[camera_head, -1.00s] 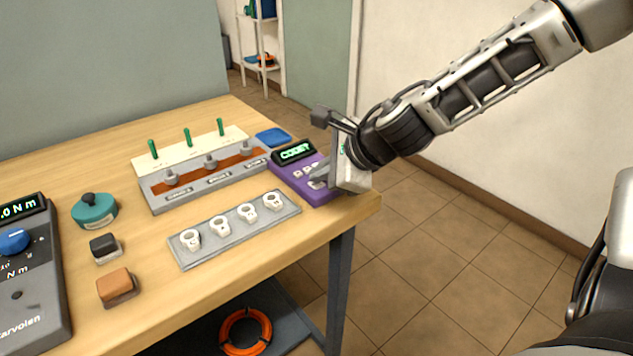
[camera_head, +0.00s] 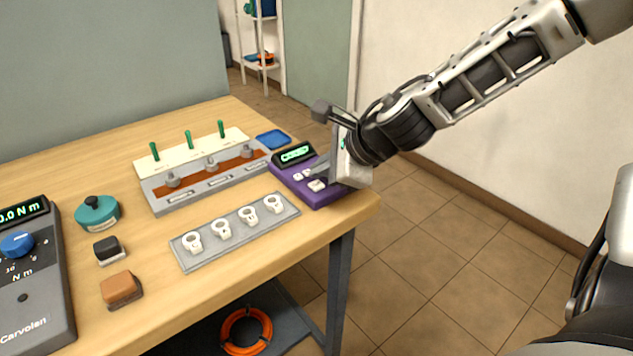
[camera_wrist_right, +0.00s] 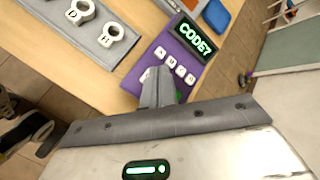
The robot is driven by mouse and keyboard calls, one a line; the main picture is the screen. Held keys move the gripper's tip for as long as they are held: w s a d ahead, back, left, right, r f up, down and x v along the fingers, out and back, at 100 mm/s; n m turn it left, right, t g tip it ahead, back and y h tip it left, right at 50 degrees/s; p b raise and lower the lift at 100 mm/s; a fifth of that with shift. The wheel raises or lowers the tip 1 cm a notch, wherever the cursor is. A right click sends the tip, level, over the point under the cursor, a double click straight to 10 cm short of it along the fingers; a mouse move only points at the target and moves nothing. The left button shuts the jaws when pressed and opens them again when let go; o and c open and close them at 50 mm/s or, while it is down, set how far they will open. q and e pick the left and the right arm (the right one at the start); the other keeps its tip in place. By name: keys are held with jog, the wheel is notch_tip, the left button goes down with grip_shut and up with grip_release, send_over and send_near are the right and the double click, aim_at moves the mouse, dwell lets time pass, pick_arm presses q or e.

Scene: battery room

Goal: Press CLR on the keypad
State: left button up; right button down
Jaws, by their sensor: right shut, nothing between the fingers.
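The purple keypad (camera_head: 322,194) sits at the right front corner of the wooden table. Its display glows green and reads "CODE?" in the right wrist view (camera_wrist_right: 194,36). Several white keys show on it, with a green one at its near end in the wrist view. The key letters are too small to read surely, so I cannot pick out CLR. My right gripper (camera_head: 316,171) is shut and empty, its fingertips (camera_wrist_right: 158,84) over the keys and hiding some. I cannot tell whether they touch a key. My left gripper is out of view.
A grey strip with white ring lugs (camera_head: 184,254) lies left of the keypad. Behind stand a grey terminal block (camera_head: 160,199) and a blue tray (camera_head: 273,138). The table's right edge (camera_head: 368,207) is close by, with open floor beyond.

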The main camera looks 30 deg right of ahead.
aim_at(322, 187)
jog(key=shift+r, duration=0.15)
notch_tip(322, 187, up, 5)
jog(key=p, duration=0.4)
dwell(0.5)
